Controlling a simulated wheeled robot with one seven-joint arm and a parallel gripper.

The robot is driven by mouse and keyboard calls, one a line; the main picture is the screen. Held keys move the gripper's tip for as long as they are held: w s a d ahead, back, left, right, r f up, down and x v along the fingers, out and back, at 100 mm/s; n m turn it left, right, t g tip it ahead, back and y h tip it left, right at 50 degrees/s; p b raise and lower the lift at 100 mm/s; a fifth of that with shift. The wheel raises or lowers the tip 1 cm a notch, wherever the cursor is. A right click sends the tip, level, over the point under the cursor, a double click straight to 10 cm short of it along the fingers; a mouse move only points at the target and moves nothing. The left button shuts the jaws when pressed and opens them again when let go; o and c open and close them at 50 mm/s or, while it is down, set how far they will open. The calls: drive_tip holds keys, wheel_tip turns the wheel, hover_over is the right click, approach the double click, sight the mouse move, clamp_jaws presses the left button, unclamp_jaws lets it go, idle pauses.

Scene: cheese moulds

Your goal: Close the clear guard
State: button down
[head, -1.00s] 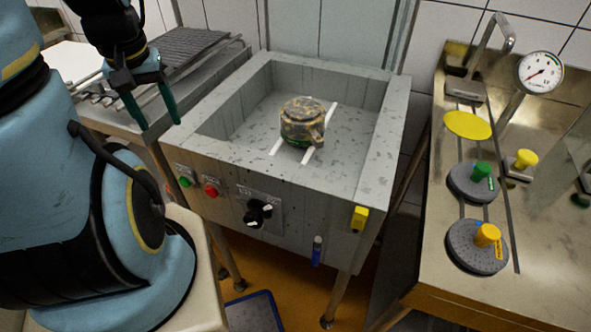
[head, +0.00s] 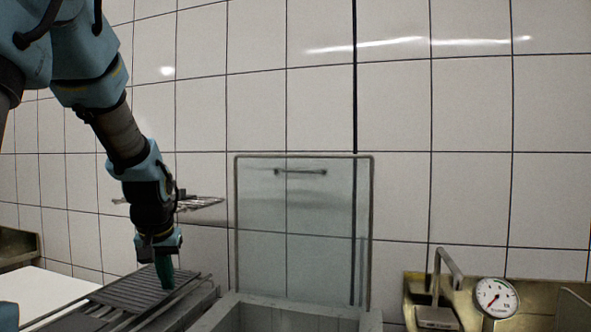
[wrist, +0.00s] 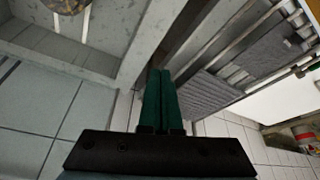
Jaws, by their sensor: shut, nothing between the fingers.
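The clear guard (head: 302,235) stands upright behind the grey basin (head: 215,315) in the head view. It is a see-through panel with a grey frame and a bar handle (head: 300,171) near its top; the basin is open below it. My gripper (head: 164,284) points down to the left of the guard, over the ridged grey mat area, apart from the guard. Its green fingers are together and empty, and they also show shut in the wrist view (wrist: 160,74). The basin's wall (wrist: 133,60) shows at left in the wrist view. The guard cannot be made out there.
A ridged grey mat (head: 140,290) lies on a side rack left of the basin. A wire shelf (head: 200,203) is on the tiled wall behind my arm. A metal bench with a dial gauge (head: 495,297) stands at right. The space before the guard looks clear.

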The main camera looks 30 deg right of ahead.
drive_tip(key=w+d+r+m+t+h, duration=0.2)
drive_tip(key=w+d+r, duration=0.4)
drive_tip(key=d+r, duration=0.5)
wheel_tip(320, 180, up, 18)
drive_tip(key=m+t+h+p, duration=0.1)
drive_tip(key=m+h+p, duration=0.1)
drive_tip(key=m+h, duration=0.1)
hover_over(296, 162)
drive_tip(key=a, duration=0.2)
drive_tip(key=p+x, duration=0.3)
drive_tip(key=x, duration=0.5)
drive_tip(key=shift+d+r+p, duration=0.15)
drive_tip(key=shift+r+p, duration=0.05)
drive_tip(key=shift+p, duration=0.2)
drive_tip(key=shift+w+d+f, duration=0.25)
drive_tip(key=shift+f, duration=0.15)
drive_tip(key=shift+s+a+f, duration=0.1)
